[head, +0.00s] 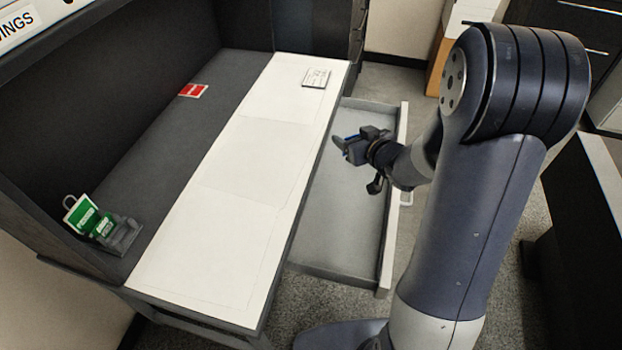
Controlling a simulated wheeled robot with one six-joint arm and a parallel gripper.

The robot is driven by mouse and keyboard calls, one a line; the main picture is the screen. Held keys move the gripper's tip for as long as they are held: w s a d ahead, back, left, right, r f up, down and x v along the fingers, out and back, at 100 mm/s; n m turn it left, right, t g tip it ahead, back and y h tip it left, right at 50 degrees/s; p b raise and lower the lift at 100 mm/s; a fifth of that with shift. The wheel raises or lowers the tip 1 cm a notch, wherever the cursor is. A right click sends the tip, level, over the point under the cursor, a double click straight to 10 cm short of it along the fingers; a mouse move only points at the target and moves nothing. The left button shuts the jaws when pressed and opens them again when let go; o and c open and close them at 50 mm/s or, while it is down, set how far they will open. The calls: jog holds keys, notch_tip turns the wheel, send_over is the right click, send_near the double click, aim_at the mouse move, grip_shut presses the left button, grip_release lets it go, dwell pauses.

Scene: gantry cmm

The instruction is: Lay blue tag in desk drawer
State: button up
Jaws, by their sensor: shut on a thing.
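The desk drawer (338,222) is pulled out at the right side of the desk and its pale floor looks empty. My gripper (345,147) is over the drawer, towards its far half, with its fingers pointing left towards the desk. It is shut on the blue tag (351,138), of which only a thin blue sliver shows at the fingers. The rest of the tag is hidden by the gripper. How high the gripper is above the drawer floor is hard to tell.
The desk has a white top strip (215,205) and a dark recess behind it. A red tag (193,90) lies at the back, and green tags (90,218) stand in a grey holder at the near left. A small white card (316,78) lies at the far end.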

jog(key=shift+n+y, duration=0.5)
jog(key=shift+y, duration=0.1)
jog(key=f+b, duration=0.5)
jog(key=f, duration=0.3)
jog(key=w+a+f+b, duration=0.1)
jog(key=f+b, duration=0.4)
jog(key=f, duration=0.3)
jog(key=w+a+f+b, duration=0.1)
jog(key=f+b, duration=0.4)
jog(key=f, duration=0.4)
jog(key=shift+f, duration=0.1)
jog(key=shift+f+b, duration=0.6)
jog(key=shift+b, duration=0.05)
jog(key=o, duration=0.9)
jog(key=shift+r, duration=0.1)
jog(key=shift+r, duration=0.1)
